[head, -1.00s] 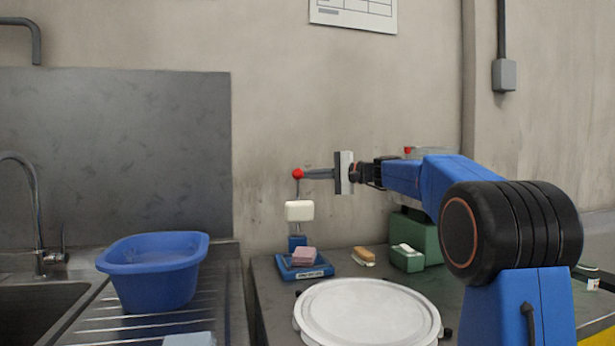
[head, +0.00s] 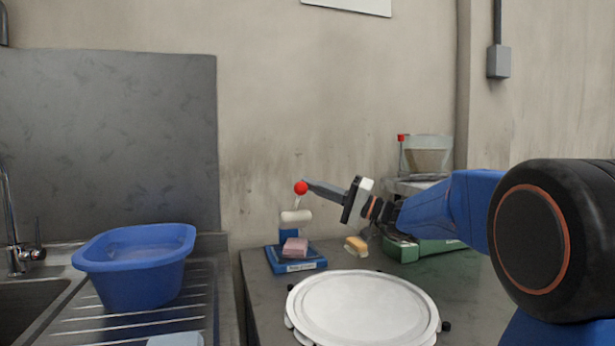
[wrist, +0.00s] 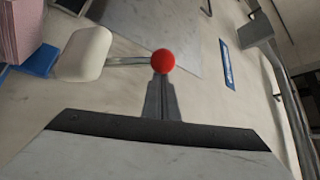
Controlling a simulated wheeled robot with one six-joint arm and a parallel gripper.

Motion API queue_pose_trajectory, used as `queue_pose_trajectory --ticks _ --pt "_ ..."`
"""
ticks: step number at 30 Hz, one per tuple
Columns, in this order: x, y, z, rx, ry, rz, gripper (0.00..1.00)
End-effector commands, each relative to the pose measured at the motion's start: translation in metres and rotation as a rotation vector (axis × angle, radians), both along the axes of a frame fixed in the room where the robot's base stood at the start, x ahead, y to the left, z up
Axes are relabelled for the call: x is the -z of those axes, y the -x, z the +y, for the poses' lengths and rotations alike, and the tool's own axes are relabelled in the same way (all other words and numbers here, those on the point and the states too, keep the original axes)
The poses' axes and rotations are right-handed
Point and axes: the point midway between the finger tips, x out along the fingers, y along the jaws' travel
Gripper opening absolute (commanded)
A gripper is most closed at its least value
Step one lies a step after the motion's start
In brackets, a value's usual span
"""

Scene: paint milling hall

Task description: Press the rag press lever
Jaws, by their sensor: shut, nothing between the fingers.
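The rag press has a blue base (head: 310,265) with a pink folded rag (head: 294,247) on it. Above the rag is a white rounded pad (head: 296,217), apart from it. A thin lever with a red ball knob (head: 301,188) rises above the pad. My gripper (head: 314,185) is shut and empty, with its fingertips at the knob from the right. In the wrist view the red knob (wrist: 163,61) is right at the tips of my closed fingers (wrist: 161,82), and seems to touch them. The white pad (wrist: 83,53) is to the left there.
A round white lid (head: 362,305) lies on the counter in front of the press. A brush (head: 356,245) and a green box (head: 405,250) are to the right. A blue tub (head: 135,270) stands on the drainer to the left. The wall is close behind.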

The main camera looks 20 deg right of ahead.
Motion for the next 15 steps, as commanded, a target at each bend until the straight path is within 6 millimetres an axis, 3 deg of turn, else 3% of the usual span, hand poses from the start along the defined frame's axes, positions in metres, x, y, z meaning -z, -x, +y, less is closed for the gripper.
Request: queue_pose_trajectory --ticks 6,15 --pt "0.028 0.028 0.000 0.000 -0.001 0.004 0.00" --pt "0.062 0.048 0.001 -0.002 0.000 0.004 0.00"
